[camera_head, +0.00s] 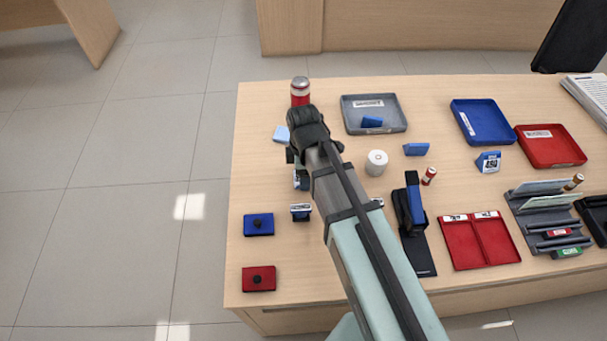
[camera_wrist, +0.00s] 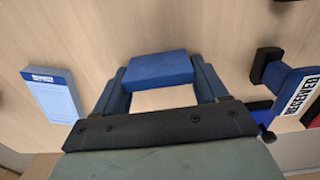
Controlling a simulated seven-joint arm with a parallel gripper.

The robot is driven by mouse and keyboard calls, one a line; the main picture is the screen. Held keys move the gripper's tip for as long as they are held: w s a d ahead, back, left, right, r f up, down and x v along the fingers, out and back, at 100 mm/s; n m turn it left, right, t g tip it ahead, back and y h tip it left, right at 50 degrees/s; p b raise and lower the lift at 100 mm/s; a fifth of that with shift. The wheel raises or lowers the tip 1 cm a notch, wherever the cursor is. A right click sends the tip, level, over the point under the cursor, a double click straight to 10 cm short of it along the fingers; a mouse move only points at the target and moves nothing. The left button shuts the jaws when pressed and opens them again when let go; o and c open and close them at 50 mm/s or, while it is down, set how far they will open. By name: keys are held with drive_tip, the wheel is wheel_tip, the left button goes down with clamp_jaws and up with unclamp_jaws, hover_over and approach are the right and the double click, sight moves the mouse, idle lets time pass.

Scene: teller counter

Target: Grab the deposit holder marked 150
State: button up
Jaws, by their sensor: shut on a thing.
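In the wrist view, my gripper (camera_wrist: 162,92) is shut on a blue block-like holder (camera_wrist: 158,70), held between its two fingers. No number shows on the visible faces of this holder, so I cannot tell its marking. In the head view, my gripper (camera_head: 294,157) is over the left part of the table, and the held holder is hidden by it. Other blue holders show there: one with a white label (camera_head: 488,162) at right, one (camera_head: 417,149) near the middle, and a small blue piece (camera_head: 372,122) in the grey tray (camera_head: 388,104). Their markings are too small to read.
A light blue pad (camera_wrist: 53,98) and a stamp (camera_wrist: 290,88) flank my gripper. A red can (camera_head: 300,93) stands just behind it. A white roll (camera_head: 377,162) is to the right. Blue (camera_head: 482,121) and red (camera_head: 551,146) trays lie further right. Ink pads (camera_head: 258,224) lie at front left.

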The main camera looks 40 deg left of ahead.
drive_tip(key=c, duration=0.3)
